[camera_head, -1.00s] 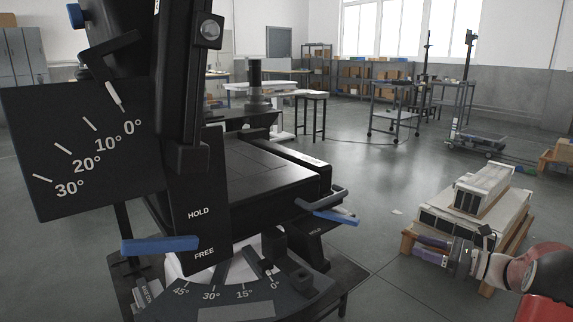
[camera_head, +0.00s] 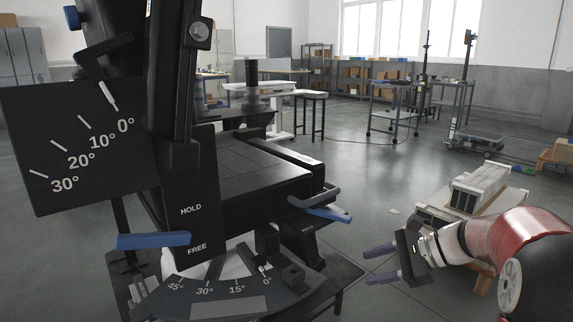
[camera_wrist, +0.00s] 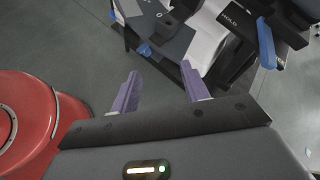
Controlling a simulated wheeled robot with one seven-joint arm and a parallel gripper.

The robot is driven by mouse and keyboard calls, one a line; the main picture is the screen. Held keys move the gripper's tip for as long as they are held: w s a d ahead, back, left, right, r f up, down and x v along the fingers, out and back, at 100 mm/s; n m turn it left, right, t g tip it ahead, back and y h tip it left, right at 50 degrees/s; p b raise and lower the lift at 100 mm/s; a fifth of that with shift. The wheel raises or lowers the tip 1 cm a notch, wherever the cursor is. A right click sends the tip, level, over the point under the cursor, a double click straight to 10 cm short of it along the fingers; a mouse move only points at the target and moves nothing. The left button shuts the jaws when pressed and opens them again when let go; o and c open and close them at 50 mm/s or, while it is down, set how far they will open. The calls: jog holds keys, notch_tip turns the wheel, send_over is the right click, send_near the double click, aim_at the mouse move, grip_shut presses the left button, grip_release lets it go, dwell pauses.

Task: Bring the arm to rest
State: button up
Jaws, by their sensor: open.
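My gripper (camera_head: 380,264) is at the lower right in the head view, with its two purple fingers apart and nothing between them. It points left toward the black lift column machine (camera_head: 240,180), with a clear gap of floor between them. In the wrist view my gripper (camera_wrist: 158,92) is also open and empty over grey floor. My red and black arm (camera_head: 520,240) comes in from the right edge, bent.
The machine has blue levers (camera_head: 153,241) and (camera_head: 327,214), a tilt scale plate (camera_head: 75,145) and a lower angle scale (camera_head: 235,295). Carts (camera_head: 395,110) and shelves are far back. Open floor lies mid-room.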

jog(key=s+a+n+g+h, duration=0.2)
jog(key=s+a+n+h, duration=0.4)
jog(key=s, duration=0.5)
jog(key=s+d+n+t+h, duration=0.1)
jog(key=s+n+h, duration=0.1)
jog(key=s+n, duration=0.3)
jog(key=s+d+f+n+t+h, duration=0.1)
jog(key=s+n+t+h, duration=0.1)
jog(key=s+n, duration=0.4)
jog(key=shift+s+h, duration=0.4)
jog(key=shift+s, duration=0.2)
